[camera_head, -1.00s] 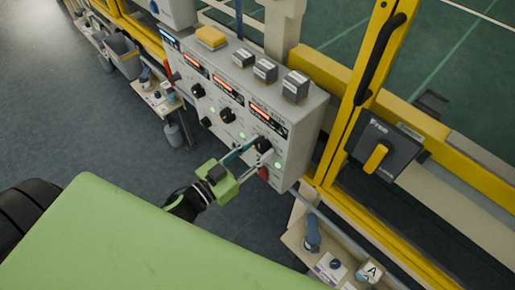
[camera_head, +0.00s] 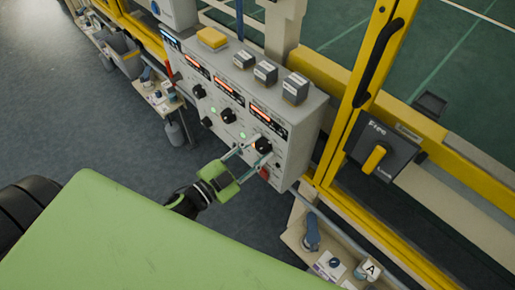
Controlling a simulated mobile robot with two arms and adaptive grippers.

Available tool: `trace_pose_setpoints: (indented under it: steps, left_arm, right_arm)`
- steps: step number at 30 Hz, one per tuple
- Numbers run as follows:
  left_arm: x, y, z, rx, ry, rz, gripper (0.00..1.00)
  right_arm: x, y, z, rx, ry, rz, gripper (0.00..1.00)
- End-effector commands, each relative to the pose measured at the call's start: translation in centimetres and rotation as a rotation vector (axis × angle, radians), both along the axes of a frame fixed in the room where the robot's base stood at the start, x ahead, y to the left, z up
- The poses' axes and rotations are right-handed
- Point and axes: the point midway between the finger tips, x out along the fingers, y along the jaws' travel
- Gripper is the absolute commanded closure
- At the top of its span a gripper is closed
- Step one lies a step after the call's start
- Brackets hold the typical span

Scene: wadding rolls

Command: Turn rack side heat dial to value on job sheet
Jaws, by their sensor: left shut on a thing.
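A grey control box (camera_head: 300,124) stands in the middle of the view with several black dials and orange-lit displays on its front. My left gripper (camera_head: 252,147) reaches up to the box from below. Its fingers are shut on the rightmost black dial (camera_head: 263,146), just under the right display (camera_head: 268,118). The dial's pointer and the display's figures are too small to read. The middle dial (camera_head: 227,115) and the left dial (camera_head: 199,91) are free. I cannot make out a job sheet for certain. My right gripper is not in view.
A red knob (camera_head: 265,173) sits close below the gripped dial. A yellow block (camera_head: 212,38) and several small grey boxes (camera_head: 295,88) stand on top. A yellow-framed fence with a black switch box (camera_head: 384,150) is at the right. A low shelf (camera_head: 297,238) holds small items.

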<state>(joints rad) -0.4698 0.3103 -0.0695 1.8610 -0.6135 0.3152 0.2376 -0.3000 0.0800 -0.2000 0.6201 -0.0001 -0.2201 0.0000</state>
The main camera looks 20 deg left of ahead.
Motion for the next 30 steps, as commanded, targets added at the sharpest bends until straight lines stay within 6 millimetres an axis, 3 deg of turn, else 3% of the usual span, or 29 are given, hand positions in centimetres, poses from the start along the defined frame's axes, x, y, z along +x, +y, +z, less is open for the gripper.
trace_pose_setpoints:
  steps: [13, 14, 15, 16, 26, 30]
  left_arm:
    - [0.0, 0.0, 0.0, 0.011, -0.006, 0.0, 0.9]
    - [0.0, 0.0, 0.0, 0.011, -0.006, 0.0, 0.66]
    - [0.0, 0.0, 0.1, 0.011, -0.006, 0.0, 0.55]
    - [0.0, 0.0, 0.0, 0.011, -0.006, 0.0, 0.51]
    - [-0.1, 0.0, 0.0, 0.011, -0.005, 0.0, 0.51]
    - [-1.1, 0.4, -0.1, 0.011, -0.003, 0.0, 0.51]
  right_arm:
    - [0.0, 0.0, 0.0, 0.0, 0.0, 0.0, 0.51]
    - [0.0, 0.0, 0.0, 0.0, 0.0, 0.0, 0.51]
    - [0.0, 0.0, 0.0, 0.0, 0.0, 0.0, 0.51]
    - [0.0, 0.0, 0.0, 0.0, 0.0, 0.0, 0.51]
    - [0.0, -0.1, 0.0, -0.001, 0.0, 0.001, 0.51]
    - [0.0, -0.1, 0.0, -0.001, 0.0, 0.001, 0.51]
